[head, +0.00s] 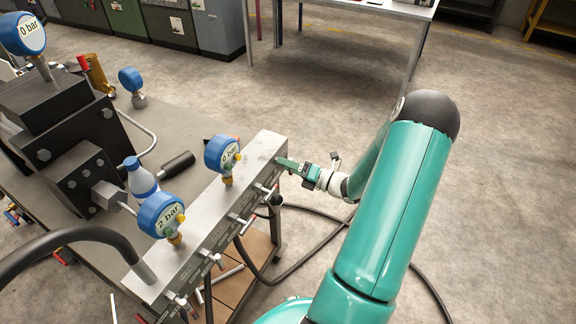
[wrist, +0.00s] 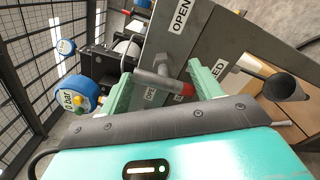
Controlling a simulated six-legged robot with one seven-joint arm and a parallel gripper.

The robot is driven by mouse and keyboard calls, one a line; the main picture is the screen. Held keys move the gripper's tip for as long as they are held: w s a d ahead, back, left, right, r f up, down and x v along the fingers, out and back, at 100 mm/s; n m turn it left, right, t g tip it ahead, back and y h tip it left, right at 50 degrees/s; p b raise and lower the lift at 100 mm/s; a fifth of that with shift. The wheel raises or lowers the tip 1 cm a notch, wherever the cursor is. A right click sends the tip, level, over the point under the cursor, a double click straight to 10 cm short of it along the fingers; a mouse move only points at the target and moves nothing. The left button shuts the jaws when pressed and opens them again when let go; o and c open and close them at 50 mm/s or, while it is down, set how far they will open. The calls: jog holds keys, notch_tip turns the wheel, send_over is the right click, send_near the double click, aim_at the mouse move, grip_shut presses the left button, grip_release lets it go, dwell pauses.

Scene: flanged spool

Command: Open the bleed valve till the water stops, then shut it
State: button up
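A valve handle (wrist: 165,82), a grey bar with a red tip, lies between the two green fingers of my gripper (wrist: 160,72) in the wrist view. The fingers are apart, with gaps visible beside the handle. The handle is on the grey manifold block (wrist: 215,45), near a label reading OPEN (wrist: 181,17) and another partly hidden label ending in ED. In the head view my gripper (head: 287,165) is at the right end of the manifold (head: 205,218), and the handle there is hidden. A dark funnel (wrist: 286,88) is to the right. I see no running water.
Gauges on the manifold read 2 bar (head: 161,215) and 0 bar (head: 222,154). Several other handles line its front face. A bottle (head: 140,178) and black press block (head: 75,160) stand on the bench. A black hose (head: 320,215) runs on the floor. Open floor lies right.

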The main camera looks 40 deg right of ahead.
jog(key=v, duration=1.3)
jog(key=w+a+r+n+g+y, duration=0.2)
jog(key=a+r+n+g, duration=0.4)
jog(key=a+n, duration=0.45)
jog(key=w+a+r+n+g+y, duration=0.1)
jog(key=w+a+r+n+g, duration=0.1)
jog(key=a+r+n+g, duration=0.65)
jog(key=s+a+r+n+t+h, duration=0.1)
jog(key=s+a+r+n+h, duration=0.3)
jog(key=a+n, duration=0.4)
jog(key=s+a+r+n+t+h, duration=0.2)
jog(key=a+n, duration=0.6)
jog(key=n, duration=0.8)
notch_tip(320, 180, up, 4)
jog(key=s+h, duration=0.2)
jog(key=h, duration=0.1)
jog(key=shift+a, duration=0.25)
